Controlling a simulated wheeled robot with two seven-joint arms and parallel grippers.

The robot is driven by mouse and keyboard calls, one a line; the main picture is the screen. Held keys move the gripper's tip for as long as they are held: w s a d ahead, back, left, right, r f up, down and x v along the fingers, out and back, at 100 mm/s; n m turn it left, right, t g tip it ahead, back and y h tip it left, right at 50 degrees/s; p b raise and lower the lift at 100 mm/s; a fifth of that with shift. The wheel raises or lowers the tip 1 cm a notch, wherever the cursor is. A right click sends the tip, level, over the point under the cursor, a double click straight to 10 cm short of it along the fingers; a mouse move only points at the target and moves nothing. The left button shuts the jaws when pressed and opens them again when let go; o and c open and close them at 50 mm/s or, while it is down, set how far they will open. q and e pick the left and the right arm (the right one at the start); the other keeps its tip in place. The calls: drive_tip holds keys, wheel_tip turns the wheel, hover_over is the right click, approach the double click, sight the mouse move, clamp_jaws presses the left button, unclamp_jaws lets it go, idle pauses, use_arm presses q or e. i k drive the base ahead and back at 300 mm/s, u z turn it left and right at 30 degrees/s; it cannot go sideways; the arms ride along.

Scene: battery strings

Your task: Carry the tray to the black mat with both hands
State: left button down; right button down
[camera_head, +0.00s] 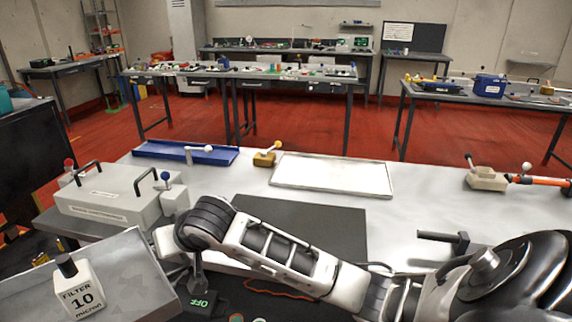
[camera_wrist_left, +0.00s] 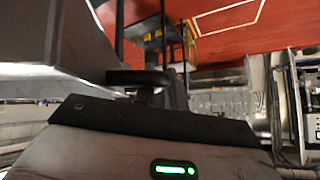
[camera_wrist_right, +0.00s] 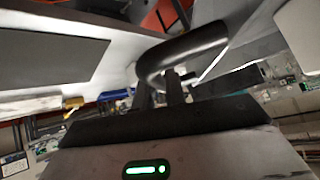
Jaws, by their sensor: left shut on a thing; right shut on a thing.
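A grey metal tray (camera_head: 125,285) is at the lower left of the head view, cut off by the frame and seemingly tilted. A white filter block (camera_head: 82,290) with a black knob, marked 10 micron, is on it. My right arm reaches across to the tray's right side; my right gripper (camera_wrist_right: 172,90) is shut on a black curved handle (camera_wrist_right: 185,50). My left gripper (camera_wrist_left: 155,92) is shut on a black handle (camera_wrist_left: 138,77) beside a grey tray wall (camera_wrist_left: 60,40); it is outside the head view. The black mat (camera_head: 310,222) lies on the bench, partly behind my right arm.
A grey box (camera_head: 115,195) with black handles stands left of the mat. A blue tray (camera_head: 185,153), a yellow block (camera_head: 264,159) and an empty white tray (camera_head: 332,175) lie behind the mat. A beige block (camera_head: 486,179) is at right. The mat's visible part is bare.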

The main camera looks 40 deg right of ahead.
sight(291, 227)
drive_tip(key=z, duration=0.65)
drive_tip(key=i, duration=0.55)
drive_tip(key=z, duration=0.9)
drive_tip(key=i, duration=0.3)
drive_tip(key=z, duration=0.2)
